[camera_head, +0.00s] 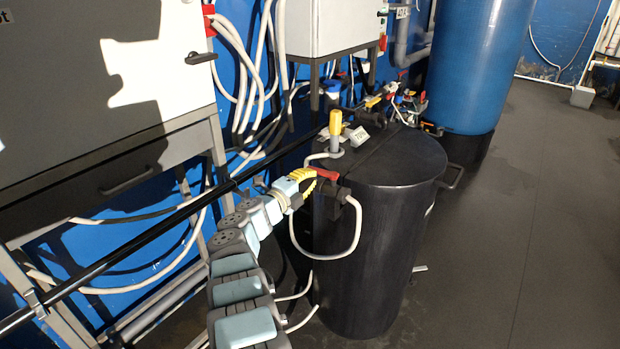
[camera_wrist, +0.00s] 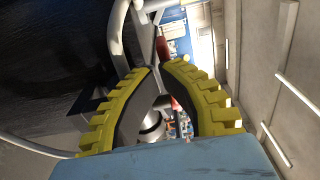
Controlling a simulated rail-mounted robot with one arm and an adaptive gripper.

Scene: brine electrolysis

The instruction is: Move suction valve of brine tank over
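The brine tank (camera_head: 385,240) is a black cylinder with a flat black lid, right of centre in the head view. A valve with a red lever handle (camera_head: 325,174) sits at its upper left side, with a white hose below it. My gripper (camera_head: 312,176), with yellow ribbed fingers, is at the left end of this red handle. In the wrist view the fingertips of my gripper (camera_wrist: 158,66) are close together. A red piece (camera_wrist: 161,47) shows just beyond them, and more red shows between the fingers. I cannot tell whether they clasp the handle.
A yellow-topped fitting (camera_head: 336,124) and a small white label (camera_head: 358,136) stand on the lid's back left. A blue tank (camera_head: 475,60) stands behind. Grey cabinets and white hoses line the left. A black pipe (camera_head: 150,246) crosses diagonally. The floor at right is clear.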

